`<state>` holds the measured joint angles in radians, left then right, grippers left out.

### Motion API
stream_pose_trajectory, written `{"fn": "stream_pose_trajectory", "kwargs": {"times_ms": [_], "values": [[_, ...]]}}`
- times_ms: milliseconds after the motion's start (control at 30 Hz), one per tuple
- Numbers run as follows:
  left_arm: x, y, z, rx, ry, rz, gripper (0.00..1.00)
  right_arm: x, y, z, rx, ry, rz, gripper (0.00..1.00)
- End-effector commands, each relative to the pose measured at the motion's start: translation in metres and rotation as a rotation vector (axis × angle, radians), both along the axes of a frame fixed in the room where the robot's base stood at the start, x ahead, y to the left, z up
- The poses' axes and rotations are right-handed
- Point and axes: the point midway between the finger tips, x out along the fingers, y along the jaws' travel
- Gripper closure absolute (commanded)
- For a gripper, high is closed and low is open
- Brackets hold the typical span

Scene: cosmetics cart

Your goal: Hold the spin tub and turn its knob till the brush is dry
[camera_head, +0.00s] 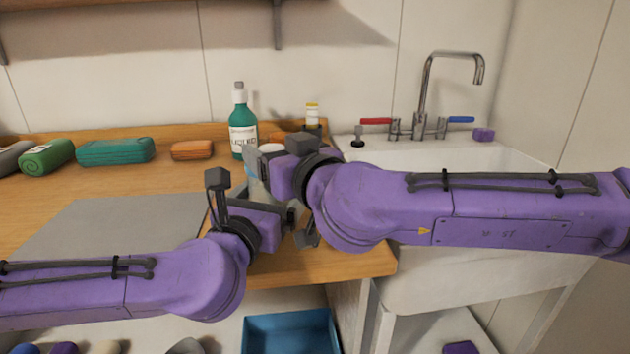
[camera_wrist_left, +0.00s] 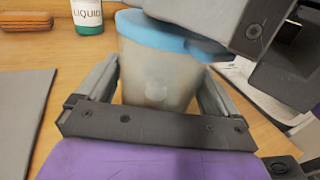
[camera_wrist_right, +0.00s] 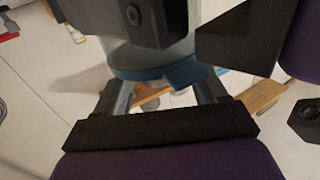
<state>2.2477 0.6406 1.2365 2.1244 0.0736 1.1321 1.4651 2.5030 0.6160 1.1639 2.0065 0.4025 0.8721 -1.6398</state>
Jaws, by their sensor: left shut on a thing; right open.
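The spin tub (camera_wrist_left: 155,75) is a translucent cup with a blue lid (camera_wrist_left: 170,35). In the left wrist view, my left gripper (camera_wrist_left: 156,98) is shut on the tub, one finger on each side of its wall. In the head view, only slivers of the tub (camera_head: 262,192) show behind my grippers. My right gripper (camera_wrist_right: 162,98) is open at the lid, and its body covers part of the lid in the left wrist view. The blue rim (camera_wrist_right: 155,72) shows near its fingers. The knob cannot be made out clearly. The brush is not in view.
A teal bottle (camera_head: 243,130) stands behind the tub, and a yellow-capped bottle (camera_head: 312,115) by the sink (camera_head: 470,150). A grey mat (camera_head: 115,225) lies on the wooden counter (camera_head: 40,200). Rolled and folded towels (camera_head: 115,151) are at the back left. A blue bin (camera_head: 288,330) is below.

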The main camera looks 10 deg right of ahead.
Motion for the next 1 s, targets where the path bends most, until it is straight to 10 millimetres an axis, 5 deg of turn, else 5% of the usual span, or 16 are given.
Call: {"fn": "stream_pose_trajectory", "kwargs": {"times_ms": [67,533,1000], "values": [[0.0,0.0,0.0,0.0,-0.001,0.0,0.48,-0.002,0.003,-0.001,-0.003,0.002,-0.07,0.29],[0.0,0.0,0.0,0.0,-0.001,0.0,0.48,-0.098,-0.039,0.001,0.003,-0.001,-0.067,0.29],[0.0,0.0,0.001,0.0,-0.001,0.0,0.48,-0.112,-0.044,0.0,0.003,0.003,-0.067,0.29]]}}
